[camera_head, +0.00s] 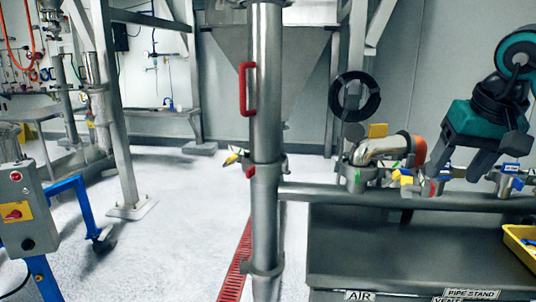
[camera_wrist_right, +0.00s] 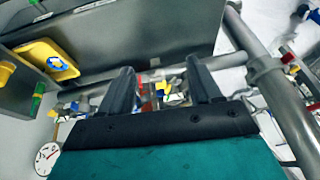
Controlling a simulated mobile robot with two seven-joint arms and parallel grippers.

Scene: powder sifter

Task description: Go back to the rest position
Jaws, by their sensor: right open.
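My right gripper (camera_head: 470,165) is at the right of the head view, above the pipe fittings on the bench's back rail. Its two dark fingers are spread apart, and nothing shows between them. In the right wrist view my right gripper (camera_wrist_right: 163,80) also has its fingers apart, with small coloured valve parts visible beyond them. I cannot tell from the head view how far it is from the fittings. My left gripper is in neither view.
A steel post (camera_head: 266,120) with a red handle (camera_head: 243,90) stands mid-view. A bent pipe (camera_head: 385,149) with an orange end is left of my right gripper. A yellow tray (camera_head: 520,250) sits at the right edge. A control box (camera_head: 22,210) stands left. Open floor (camera_head: 180,230) lies between.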

